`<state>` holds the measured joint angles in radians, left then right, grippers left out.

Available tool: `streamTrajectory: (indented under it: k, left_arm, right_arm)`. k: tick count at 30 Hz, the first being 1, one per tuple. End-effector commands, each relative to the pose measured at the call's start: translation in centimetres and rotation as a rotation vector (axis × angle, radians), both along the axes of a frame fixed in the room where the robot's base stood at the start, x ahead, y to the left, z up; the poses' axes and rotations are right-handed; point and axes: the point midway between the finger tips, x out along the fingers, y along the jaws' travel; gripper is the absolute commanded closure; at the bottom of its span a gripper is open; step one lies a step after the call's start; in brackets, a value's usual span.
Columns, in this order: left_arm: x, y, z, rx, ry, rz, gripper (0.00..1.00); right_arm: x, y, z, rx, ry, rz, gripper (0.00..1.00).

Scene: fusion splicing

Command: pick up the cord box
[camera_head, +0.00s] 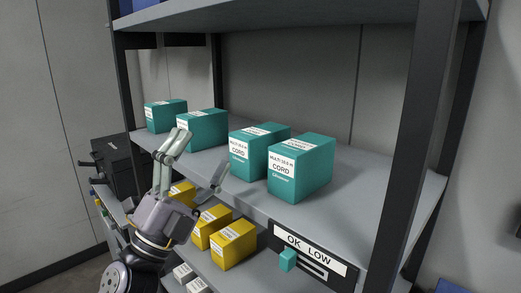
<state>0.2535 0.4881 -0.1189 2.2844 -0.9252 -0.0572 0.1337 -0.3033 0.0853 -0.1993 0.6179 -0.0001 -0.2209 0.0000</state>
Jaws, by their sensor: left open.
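Several teal cord boxes with white labels stand upright in a row on the middle shelf (345,209). The nearest cord box (314,170) is at the right, with another cord box (266,152) close beside it. Two more stand to the left, one cord box (208,128) just behind my gripper and one (171,113) at the far left. My left gripper (198,158) is open and empty in front of the shelf, its fingers apart. One finger overlaps the second box from the left in the picture; I cannot tell whether they touch. My right gripper is not in view.
Yellow boxes (236,246) and small white boxes stand on lower levels. A sign reading "OK LOW" (309,253) with a teal slider (288,260) is on the shelf front. Dark posts (408,140) and an upper shelf (300,14) bound the space. A black case (113,165) is at left.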

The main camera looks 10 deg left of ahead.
Motion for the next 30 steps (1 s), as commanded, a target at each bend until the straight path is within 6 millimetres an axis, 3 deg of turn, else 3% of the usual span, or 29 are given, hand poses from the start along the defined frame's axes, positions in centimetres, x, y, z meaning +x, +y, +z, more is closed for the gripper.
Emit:
streamTrajectory:
  k: [1, 4, 7, 10, 15, 22, 26, 30]
  left_arm:
    - [-1.0, -1.7, 2.2, 0.131, -0.105, -0.016, 0.22]
    - [-2.7, -5.1, 4.1, 0.419, -0.274, -0.036, 0.22]
    - [-3.4, -7.3, 4.3, 0.722, -0.391, -0.024, 0.22]
    - [-2.7, -7.8, 3.6, 1.029, -0.448, 0.022, 0.22]
    - [0.2, -4.3, 2.6, 1.482, -0.398, 0.161, 0.22]
    - [2.3, 2.4, 3.3, 1.797, -0.216, 0.323, 0.22]
    - [2.8, 3.8, 3.4, 1.847, -0.165, 0.353, 0.22]
    - [4.4, 2.9, 2.9, 1.854, -0.158, 0.351, 0.22]
  right_arm:
    - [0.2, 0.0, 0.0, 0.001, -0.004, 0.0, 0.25]
    - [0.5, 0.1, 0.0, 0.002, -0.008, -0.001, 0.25]
    - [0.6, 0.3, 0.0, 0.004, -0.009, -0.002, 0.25]
    - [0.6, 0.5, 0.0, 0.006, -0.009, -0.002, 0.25]
    - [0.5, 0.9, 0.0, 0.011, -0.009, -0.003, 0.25]
    - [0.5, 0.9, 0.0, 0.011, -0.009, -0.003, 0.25]
    - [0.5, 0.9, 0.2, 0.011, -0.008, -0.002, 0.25]
    - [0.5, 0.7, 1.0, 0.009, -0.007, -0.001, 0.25]
